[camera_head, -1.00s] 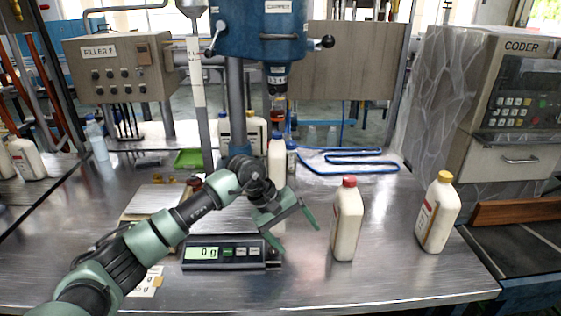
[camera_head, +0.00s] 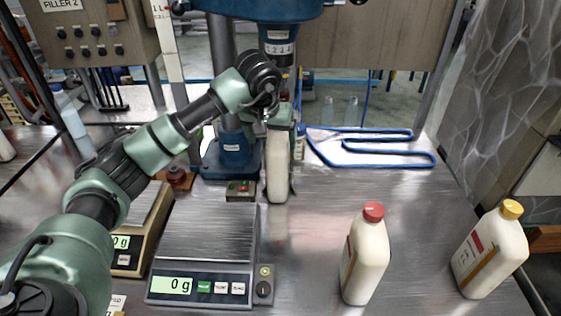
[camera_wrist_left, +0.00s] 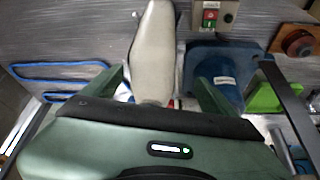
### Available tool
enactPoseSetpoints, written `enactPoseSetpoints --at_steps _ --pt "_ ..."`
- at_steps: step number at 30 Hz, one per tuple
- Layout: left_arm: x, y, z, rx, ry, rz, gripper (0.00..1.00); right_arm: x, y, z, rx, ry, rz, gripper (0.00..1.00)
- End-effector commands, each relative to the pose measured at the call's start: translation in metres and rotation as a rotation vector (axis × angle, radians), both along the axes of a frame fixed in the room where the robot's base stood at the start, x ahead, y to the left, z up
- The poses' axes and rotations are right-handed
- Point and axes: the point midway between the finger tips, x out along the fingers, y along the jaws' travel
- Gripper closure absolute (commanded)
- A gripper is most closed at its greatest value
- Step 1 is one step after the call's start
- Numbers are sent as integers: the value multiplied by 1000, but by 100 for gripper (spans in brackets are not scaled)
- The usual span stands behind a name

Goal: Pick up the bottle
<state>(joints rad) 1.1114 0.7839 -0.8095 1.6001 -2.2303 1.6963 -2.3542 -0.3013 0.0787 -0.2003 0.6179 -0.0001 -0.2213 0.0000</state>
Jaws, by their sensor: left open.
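A white bottle (camera_head: 277,172) stands on the steel table under the blue filling machine. Its cap is hidden by my left gripper (camera_head: 281,160). That gripper is open, with its fingers reaching down on either side of the bottle. In the left wrist view, the pale bottle (camera_wrist_left: 154,55) lies between the two green fingers, and I see gaps beside it. A red-capped white bottle (camera_head: 365,260) and a yellow-capped one (camera_head: 491,251) stand at the front right, apart from the gripper. My right gripper is not in view.
A scale (camera_head: 205,235) reading 0 g is empty at the front centre, with a second scale (camera_head: 131,250) left of it. A small button box (camera_head: 241,190) sits close to the bottle. Blue tubing (camera_head: 385,149) lies behind right. The table's middle right is clear.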

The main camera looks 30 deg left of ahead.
Motion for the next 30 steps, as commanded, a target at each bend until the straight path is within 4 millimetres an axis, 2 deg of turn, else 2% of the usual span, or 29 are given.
enactPoseSetpoints --at_steps 17,26,29,30 --pt "30 -2 -64 -2 5 1 13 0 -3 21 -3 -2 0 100" --pt "33 0 -70 0 1 0 13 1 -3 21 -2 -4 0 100" --pt "33 0 -70 0 1 0 38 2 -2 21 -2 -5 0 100" --pt "33 0 -70 0 1 0 49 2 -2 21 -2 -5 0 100"
